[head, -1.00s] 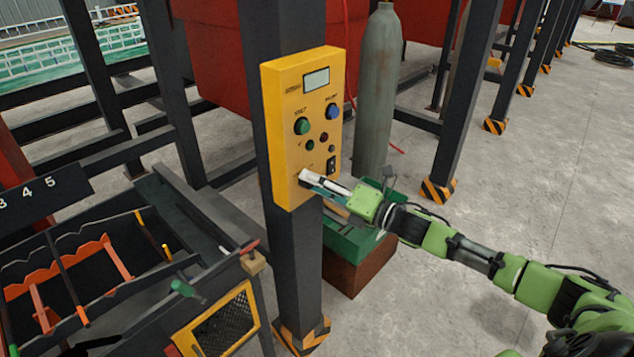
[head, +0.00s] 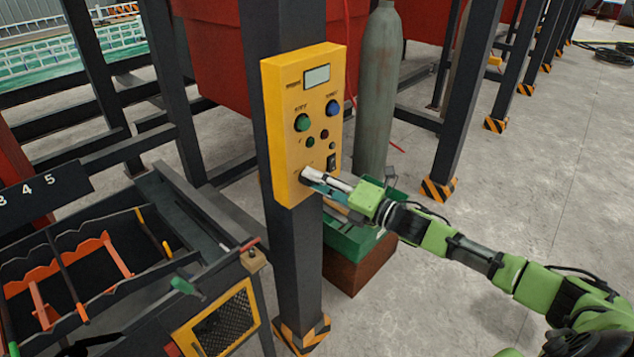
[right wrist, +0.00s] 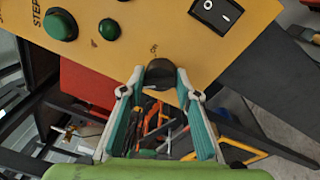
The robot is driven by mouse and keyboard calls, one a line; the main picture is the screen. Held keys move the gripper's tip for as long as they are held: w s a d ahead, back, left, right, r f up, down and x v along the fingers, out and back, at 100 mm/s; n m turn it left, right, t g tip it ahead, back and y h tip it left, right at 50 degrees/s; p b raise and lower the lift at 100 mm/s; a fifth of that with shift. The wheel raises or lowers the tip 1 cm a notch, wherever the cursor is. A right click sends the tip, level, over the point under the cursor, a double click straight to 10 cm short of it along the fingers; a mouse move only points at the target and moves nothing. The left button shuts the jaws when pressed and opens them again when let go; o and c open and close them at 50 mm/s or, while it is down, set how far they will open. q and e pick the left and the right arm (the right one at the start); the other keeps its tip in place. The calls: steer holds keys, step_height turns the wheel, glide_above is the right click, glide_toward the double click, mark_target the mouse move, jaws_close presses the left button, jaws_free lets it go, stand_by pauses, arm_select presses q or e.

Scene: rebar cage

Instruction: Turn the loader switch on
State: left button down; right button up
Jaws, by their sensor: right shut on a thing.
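The yellow control panel (head: 288,130) is fixed to a dark post. A black round knob (right wrist: 160,73) sits low on the panel; I take it as the loader switch, but its label is too small to read. My right gripper (head: 308,174) reaches the panel's lower left part from the right. In the right wrist view, its fingers (right wrist: 160,82) are shut on the knob, one on each side. In the head view the fingers hide the knob. My left gripper is not recognisable in either view.
A black rocker switch (head: 331,161) is up and right of the knob. Green (head: 302,123) and blue (head: 334,107) buttons sit higher. A grey gas cylinder (head: 378,95) stands behind the panel. A dark-framed rack (head: 195,225) is at left. Open floor lies at right.

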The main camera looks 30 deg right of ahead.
steer(key=m, duration=0.7)
steer(key=m+t, duration=0.1)
steer(key=m, duration=0.3)
steer(key=shift+a+f+m+h, duration=0.1)
steer(key=shift+f+m+h, duration=0.2)
steer(key=shift+h, duration=0.1)
steer(key=m, duration=0.2)
steer(key=m+p, duration=0.1)
steer(key=m, duration=0.2)
steer(key=shift+s+t+h, duration=0.1)
steer(key=shift+t+h, duration=0.2)
steer(key=shift+t, duration=0.1)
steer(key=shift+a+f+m, duration=0.1)
steer(key=shift+m, duration=0.4)
steer(key=o, duration=0.9)
steer(key=shift+o, duration=0.9)
steer(key=v, duration=1.2)
